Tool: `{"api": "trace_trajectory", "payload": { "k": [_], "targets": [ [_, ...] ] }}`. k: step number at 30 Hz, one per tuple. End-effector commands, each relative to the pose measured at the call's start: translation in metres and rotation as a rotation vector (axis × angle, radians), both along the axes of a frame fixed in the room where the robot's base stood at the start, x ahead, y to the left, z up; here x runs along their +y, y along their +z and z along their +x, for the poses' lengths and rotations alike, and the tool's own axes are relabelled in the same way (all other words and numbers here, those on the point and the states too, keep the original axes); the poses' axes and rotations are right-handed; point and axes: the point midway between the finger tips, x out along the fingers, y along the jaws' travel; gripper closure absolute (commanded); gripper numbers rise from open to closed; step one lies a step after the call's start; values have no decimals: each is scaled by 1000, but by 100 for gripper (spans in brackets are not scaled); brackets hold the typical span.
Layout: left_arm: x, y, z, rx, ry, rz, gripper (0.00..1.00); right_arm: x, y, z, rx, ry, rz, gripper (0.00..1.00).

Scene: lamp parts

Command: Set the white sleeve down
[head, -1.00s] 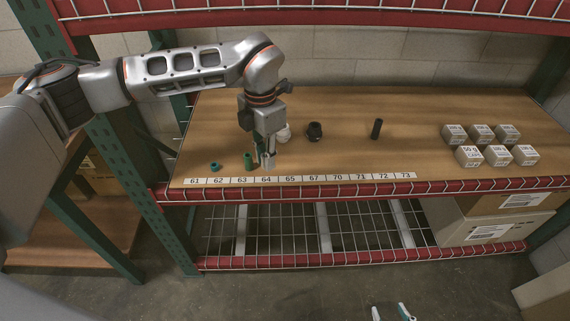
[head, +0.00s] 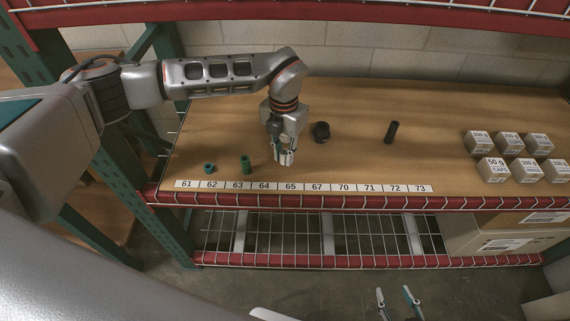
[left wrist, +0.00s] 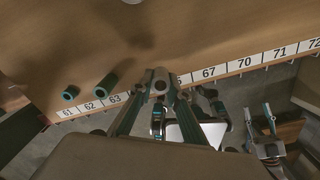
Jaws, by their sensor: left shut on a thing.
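My left gripper (head: 284,158) is shut on the white sleeve (head: 284,157), pointing down over the shelf board behind labels 64 and 65. Only a small pale part of the sleeve shows between the fingers, and I cannot tell whether it touches the board. In the left wrist view the fingers (left wrist: 182,88) cover most of it. My right gripper (head: 398,302) is open and empty, low in front of the shelf; it also shows in the left wrist view (left wrist: 268,128).
A black round part (head: 321,132) and a dark cylinder (head: 392,132) stand to the right. Several small boxes (head: 494,170) stand far right. A numbered label strip (head: 300,187) lines the front edge.

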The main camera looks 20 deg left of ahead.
Motion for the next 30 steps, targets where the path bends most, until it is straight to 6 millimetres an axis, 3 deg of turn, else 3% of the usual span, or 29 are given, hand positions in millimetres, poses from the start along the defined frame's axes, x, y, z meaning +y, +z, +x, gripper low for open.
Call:
{"api": "trace_trajectory", "payload": {
  "k": [14,26,27,28,30],
  "targets": [
    [0,-49,0,0,-1,-1,96,0,-2,3,-6,2,-3,60],
    [0,-53,1,-2,-2,0,96,-1,0,5,-11,1,-5,60],
    [0,-52,1,-2,-2,0,73,-1,0,6,-11,1,-5,60],
    [0,-52,1,-2,-2,0,67,-1,0,5,-11,1,-5,60],
    [0,-52,1,-2,-2,0,67,-1,0,6,-11,0,-6,60]
  ]
}}
